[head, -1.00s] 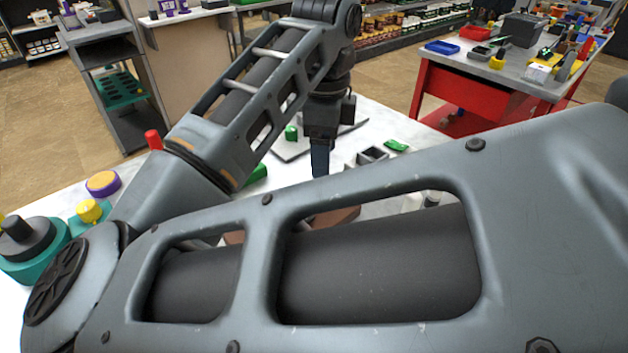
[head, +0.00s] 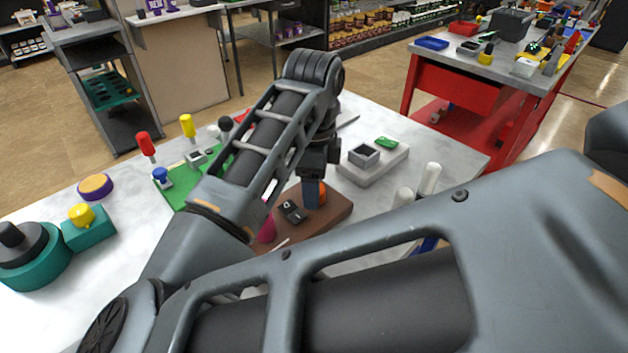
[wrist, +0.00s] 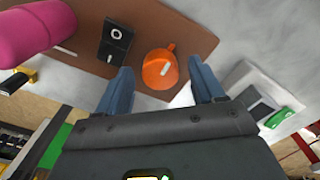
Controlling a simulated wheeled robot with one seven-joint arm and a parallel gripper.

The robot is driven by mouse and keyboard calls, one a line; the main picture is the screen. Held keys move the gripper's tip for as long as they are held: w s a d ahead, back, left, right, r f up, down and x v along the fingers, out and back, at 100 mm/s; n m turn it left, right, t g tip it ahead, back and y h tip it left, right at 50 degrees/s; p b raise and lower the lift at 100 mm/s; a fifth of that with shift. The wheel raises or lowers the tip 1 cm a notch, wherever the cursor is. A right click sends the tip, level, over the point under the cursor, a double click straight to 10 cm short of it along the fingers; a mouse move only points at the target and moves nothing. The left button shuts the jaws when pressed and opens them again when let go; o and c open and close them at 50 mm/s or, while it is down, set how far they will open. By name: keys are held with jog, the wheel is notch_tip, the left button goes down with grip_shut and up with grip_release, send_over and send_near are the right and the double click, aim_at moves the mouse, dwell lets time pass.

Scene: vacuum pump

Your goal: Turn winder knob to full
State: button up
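An orange round knob (wrist: 160,69) with a small pointed tab and a white mark sits on a brown board (wrist: 75,55) in the wrist view. I take it for the winder knob. In the head view the orange knob (head: 321,196) shows partly behind my gripper's blue finger, on the brown board (head: 335,212). My gripper (wrist: 161,66) is open, with one blue finger to each side of the knob in the wrist view. I cannot tell how far the fingertips are above the board.
A black switch block (wrist: 115,40) and a pink rounded part (wrist: 35,28) share the board. A light grey block (head: 374,165) with a green piece stands to the right. White cylinders (head: 430,178) stand nearer. A green board (head: 175,190) with levers lies left. My forearm hides much of the table.

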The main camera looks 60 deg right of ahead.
jog(key=c, duration=1)
